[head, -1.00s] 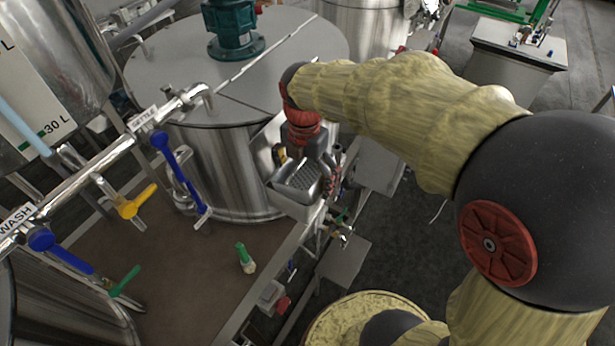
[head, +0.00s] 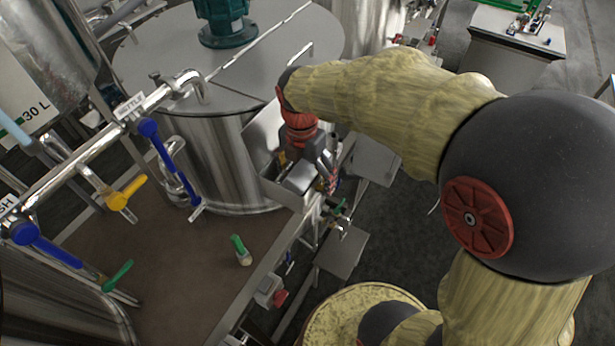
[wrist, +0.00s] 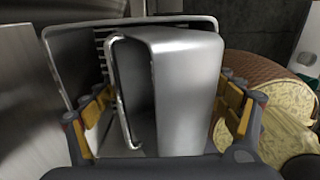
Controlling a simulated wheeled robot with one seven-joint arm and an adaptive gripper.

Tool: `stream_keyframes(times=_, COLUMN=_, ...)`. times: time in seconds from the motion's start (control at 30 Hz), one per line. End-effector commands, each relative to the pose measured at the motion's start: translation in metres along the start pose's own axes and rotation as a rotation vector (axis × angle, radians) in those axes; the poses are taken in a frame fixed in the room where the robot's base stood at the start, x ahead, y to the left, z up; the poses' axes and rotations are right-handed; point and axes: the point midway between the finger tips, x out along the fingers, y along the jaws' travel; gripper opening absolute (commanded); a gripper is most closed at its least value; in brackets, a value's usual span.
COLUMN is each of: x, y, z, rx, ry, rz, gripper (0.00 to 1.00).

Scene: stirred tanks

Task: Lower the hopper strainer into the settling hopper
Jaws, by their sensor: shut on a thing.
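The hopper strainer (wrist: 185,85) is a grey metal piece with a rounded top and a wire-like edge in the wrist view. My gripper (wrist: 163,112) is shut on it, with yellow-padded fingers at its left and right sides. The settling hopper (head: 283,193) is an open metal box beside the big tank, with a tall back plate. In the head view my gripper (head: 302,160) points down over the hopper's mouth, and the strainer (head: 300,179) shows at or inside the rim. Its lower part is hidden, so I cannot tell whether it rests on the bottom.
The large steel tank (head: 215,155) stands close on the left of the hopper. Pipes with blue and yellow valve handles (head: 127,192) run at the left. A green-topped fitting (head: 240,250) stands on the brown deck (head: 190,275). Small valves crowd the hopper's right side.

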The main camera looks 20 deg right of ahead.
Motion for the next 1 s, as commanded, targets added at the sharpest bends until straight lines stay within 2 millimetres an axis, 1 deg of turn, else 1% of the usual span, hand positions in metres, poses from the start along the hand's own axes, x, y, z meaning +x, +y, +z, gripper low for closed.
stream_keyframes(times=0.03, x=-0.012, y=0.014, z=0.004, rx=0.003, ry=-0.017, rz=0.042, gripper=0.45)
stream_keyframes(times=0.1, x=-0.013, y=0.014, z=0.004, rx=0.003, ry=-0.019, rz=0.044, gripper=0.46)
stream_keyframes(times=0.13, x=-0.014, y=0.015, z=0.004, rx=0.003, ry=-0.019, rz=0.044, gripper=0.88)
stream_keyframes(times=0.3, x=-0.015, y=0.015, z=0.004, rx=0.002, ry=-0.02, rz=0.046, gripper=0.97)
stream_keyframes(times=0.37, x=-0.015, y=0.015, z=0.004, rx=0.002, ry=-0.021, rz=0.047, gripper=1.0)
stream_keyframes(times=0.47, x=-0.02, y=0.015, z=0.004, rx=0.002, ry=-0.022, rz=0.048, gripper=1.0)
stream_keyframes(times=0.57, x=-0.031, y=0.012, z=0.004, rx=0.002, ry=-0.022, rz=0.048, gripper=1.0)
stream_keyframes(times=0.8, x=-0.065, y=0.003, z=0.004, rx=0.002, ry=-0.018, rz=0.042, gripper=1.0)
stream_keyframes(times=1.0, x=-0.084, y=-0.005, z=0.003, rx=0.002, ry=-0.012, rz=0.031, gripper=1.0)
